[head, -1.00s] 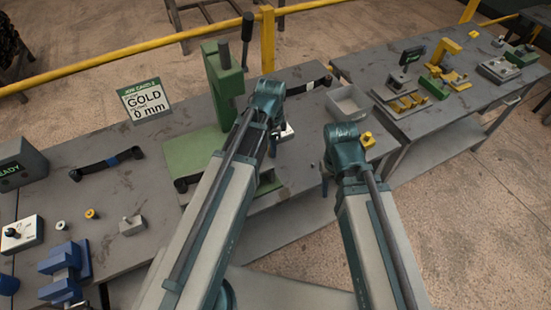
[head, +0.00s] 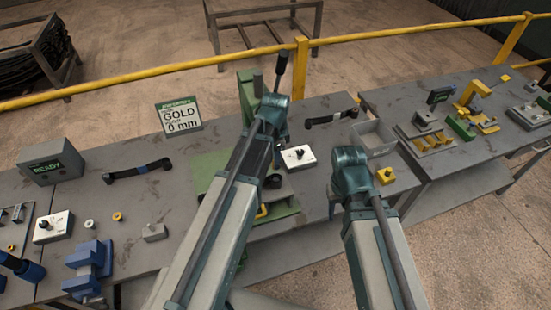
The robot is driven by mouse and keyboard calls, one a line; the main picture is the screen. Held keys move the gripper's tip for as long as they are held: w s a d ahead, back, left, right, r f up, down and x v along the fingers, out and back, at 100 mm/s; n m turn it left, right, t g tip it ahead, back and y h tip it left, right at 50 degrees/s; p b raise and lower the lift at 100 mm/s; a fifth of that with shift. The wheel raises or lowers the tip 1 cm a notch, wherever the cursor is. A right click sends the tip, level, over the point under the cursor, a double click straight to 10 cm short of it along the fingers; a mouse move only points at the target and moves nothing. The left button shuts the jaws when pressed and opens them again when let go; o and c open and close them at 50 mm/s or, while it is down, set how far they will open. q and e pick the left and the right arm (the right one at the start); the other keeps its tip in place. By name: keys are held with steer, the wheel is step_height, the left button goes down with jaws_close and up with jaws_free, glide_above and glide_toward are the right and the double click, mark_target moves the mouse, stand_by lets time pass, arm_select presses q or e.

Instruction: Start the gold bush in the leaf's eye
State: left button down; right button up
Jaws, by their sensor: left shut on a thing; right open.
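The green press (head: 249,92) stands behind my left arm, its black lever (head: 281,62) raised. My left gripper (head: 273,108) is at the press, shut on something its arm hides. A gold ring-shaped bush (head: 118,216) lies on the left bench beside a grey one (head: 90,226). A dark round part (head: 271,182) shows on the press base, partly hidden. My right gripper (head: 334,200) is open, over the bench's front edge; its fingertips are mostly hidden.
A sign (head: 180,116) reads GOLD, 0 mm. A READY box (head: 51,162), blue vise (head: 89,265) and grey block (head: 154,232) are at left. A white box (head: 298,158), grey tray (head: 373,138) and yellow part (head: 386,175) are at right. A yellow rail (head: 150,73) runs behind.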

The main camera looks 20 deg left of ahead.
arm_select(q)
steer(key=shift+f+b, duration=2.35)
steer(key=shift+f, duration=0.15)
steer(key=shift+f+b, duration=0.9)
steer(key=shift+c, duration=0.2)
jaws_free()
steer(key=shift+r, duration=0.15)
step_height(320, 180, up, 7)
steer(key=p, duration=0.7)
stand_by(0.7)
